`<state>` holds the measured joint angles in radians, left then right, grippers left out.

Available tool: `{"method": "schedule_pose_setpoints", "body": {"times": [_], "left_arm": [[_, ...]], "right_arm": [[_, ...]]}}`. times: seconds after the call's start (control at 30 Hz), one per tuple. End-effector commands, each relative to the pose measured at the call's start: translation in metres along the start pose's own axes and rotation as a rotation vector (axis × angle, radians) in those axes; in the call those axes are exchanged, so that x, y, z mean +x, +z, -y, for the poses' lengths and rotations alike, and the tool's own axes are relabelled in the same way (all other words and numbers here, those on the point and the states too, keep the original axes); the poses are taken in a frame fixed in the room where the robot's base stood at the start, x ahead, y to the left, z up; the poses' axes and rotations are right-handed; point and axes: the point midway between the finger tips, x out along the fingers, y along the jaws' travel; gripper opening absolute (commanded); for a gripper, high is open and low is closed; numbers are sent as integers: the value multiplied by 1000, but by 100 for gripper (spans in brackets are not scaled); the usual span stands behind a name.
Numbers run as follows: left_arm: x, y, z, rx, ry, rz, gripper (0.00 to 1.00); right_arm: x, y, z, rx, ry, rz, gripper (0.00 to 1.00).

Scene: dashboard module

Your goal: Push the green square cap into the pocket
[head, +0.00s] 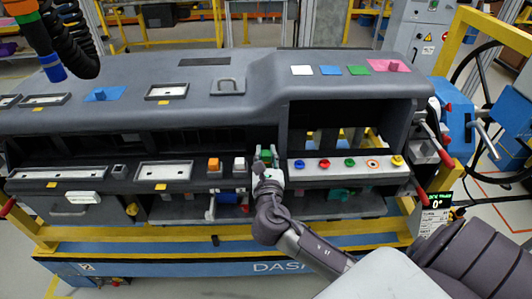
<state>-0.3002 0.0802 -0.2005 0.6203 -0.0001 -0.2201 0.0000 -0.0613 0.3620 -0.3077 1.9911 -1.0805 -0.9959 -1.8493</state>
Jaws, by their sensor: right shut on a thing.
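My right gripper (267,154) is at the middle of the dashboard's lower front ledge, just right of the white square cap (239,163). It is shut on a small green piece, which looks like the green square cap (266,156). The fingers cover much of it. The pocket under it is hidden by my gripper, so I cannot tell how deep the cap sits. My left gripper is not in view.
An orange cap (213,164) stands left of the white one. A white strip with several coloured round knobs (350,163) lies close on the right. The upper deck (270,75) overhangs behind. White, blue and green squares (358,70) lie on top.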

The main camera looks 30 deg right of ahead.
Motion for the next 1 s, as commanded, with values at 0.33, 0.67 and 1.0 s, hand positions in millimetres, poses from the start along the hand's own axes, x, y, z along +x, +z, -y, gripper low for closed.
{"method": "schedule_pose_setpoints", "body": {"times": [0.33, 0.67, 1.0], "left_arm": [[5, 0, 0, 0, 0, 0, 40], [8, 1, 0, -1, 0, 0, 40], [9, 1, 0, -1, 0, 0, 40]], "right_arm": [[0, -10, 0, -2, 0, 0, 7], [0, -18, 0, 0, 0, 0, 7], [0, -19, 0, 0, 0, 0, 54]]}}
